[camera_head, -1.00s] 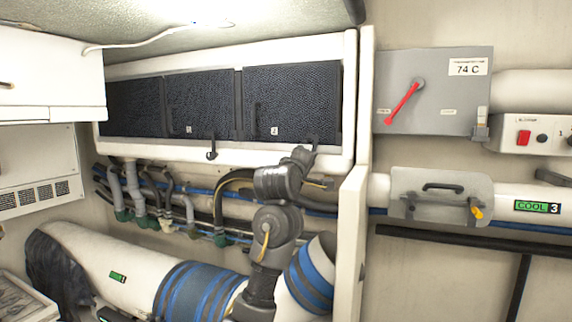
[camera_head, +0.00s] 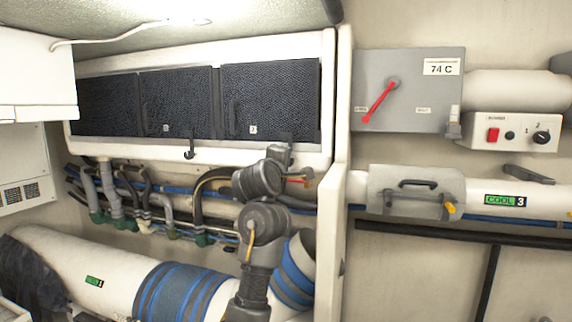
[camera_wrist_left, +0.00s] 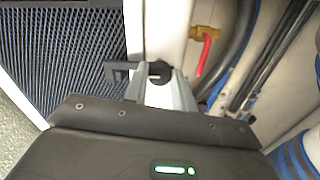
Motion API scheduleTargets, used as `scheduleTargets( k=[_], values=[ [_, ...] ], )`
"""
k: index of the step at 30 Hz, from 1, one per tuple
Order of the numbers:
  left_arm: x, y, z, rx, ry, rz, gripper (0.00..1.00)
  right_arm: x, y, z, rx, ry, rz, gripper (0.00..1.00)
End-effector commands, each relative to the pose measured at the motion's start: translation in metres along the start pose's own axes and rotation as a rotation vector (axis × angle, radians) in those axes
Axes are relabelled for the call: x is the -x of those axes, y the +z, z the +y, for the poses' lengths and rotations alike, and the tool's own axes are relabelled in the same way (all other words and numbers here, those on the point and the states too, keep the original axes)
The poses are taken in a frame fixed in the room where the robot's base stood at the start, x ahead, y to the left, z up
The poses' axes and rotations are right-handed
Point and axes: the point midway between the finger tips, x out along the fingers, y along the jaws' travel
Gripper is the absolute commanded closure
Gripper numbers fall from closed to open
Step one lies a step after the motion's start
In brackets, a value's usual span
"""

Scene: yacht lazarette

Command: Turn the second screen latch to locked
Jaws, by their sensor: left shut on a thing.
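The second screen panel (camera_head: 270,95), dark mesh with a small "2" tag, is closed in the white frame in the head view. Its dark latch (camera_head: 284,136) is at the panel's lower right edge, partly hidden by my left gripper (camera_head: 280,152). In the left wrist view the gripper (camera_wrist_left: 160,75) is shut on the dark latch (camera_wrist_left: 120,72) beside the mesh panel (camera_wrist_left: 65,50). The latch's exact angle is hard to tell. The first screen's latch (camera_head: 190,150) hangs down below the panel to the left. My right gripper is not in view.
Hoses and pipes (camera_head: 150,200) run under the screen frame, with a red-handled valve (camera_head: 298,181) close to my wrist. A white divider (camera_head: 335,170) stands right of the frame. A grey box with a red lever (camera_head: 380,100) is on the right wall.

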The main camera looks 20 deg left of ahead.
Motion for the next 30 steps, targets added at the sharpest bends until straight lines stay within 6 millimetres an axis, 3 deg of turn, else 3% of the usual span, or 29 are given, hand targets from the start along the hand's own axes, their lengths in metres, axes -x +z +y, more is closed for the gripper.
scheduleTargets(
  k=[1, 6, 17, 30],
  values=[
    [0.000, -0.001, 0.000, 0.003, 0.000, 0.001, 0.72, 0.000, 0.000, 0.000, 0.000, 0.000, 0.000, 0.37],
    [0.000, -0.001, 0.000, 0.001, 0.000, 0.001, 0.52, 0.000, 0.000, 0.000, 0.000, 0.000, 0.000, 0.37],
    [0.005, -0.002, -0.001, -0.001, 0.001, 0.003, 0.52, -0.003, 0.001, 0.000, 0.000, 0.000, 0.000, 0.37],
    [0.073, -0.003, 0.002, -0.007, 0.007, 0.007, 0.52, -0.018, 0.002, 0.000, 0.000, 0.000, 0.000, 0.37]
  ],
)
